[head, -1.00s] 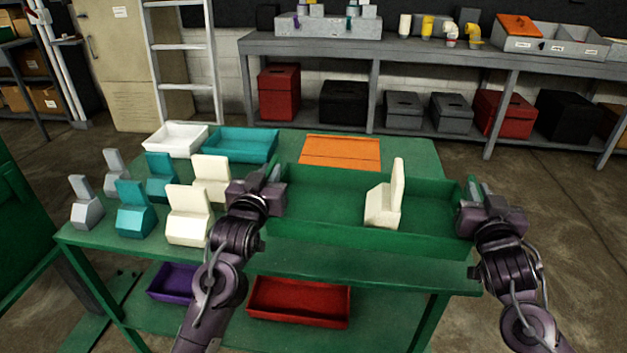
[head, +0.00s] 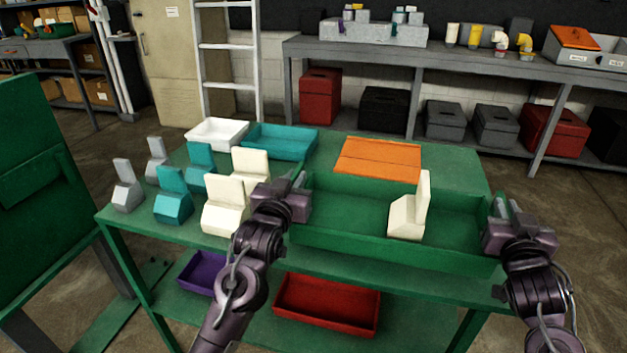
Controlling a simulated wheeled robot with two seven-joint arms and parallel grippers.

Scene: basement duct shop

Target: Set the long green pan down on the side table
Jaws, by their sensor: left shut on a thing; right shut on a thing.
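The long green pan (head: 345,239) spans between my two grippers, over the front right part of a green table (head: 455,160). I cannot tell whether its underside touches the tabletop. One cream angled block (head: 408,212) stands inside it, right of its middle. My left gripper (head: 292,190) is shut on the pan's left end, close to a cream block on the table. My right gripper (head: 505,215) is shut on its right end. The fingertips are partly hidden. I cannot tell which table is the side table.
Several cream (head: 225,205), teal (head: 173,200) and grey (head: 126,188) blocks stand left of the pan. White (head: 217,134) and teal (head: 280,142) trays and an orange panel (head: 378,160) lie behind. Purple (head: 200,275) and red (head: 327,305) bins sit below. A green structure (head: 45,185) stands at left.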

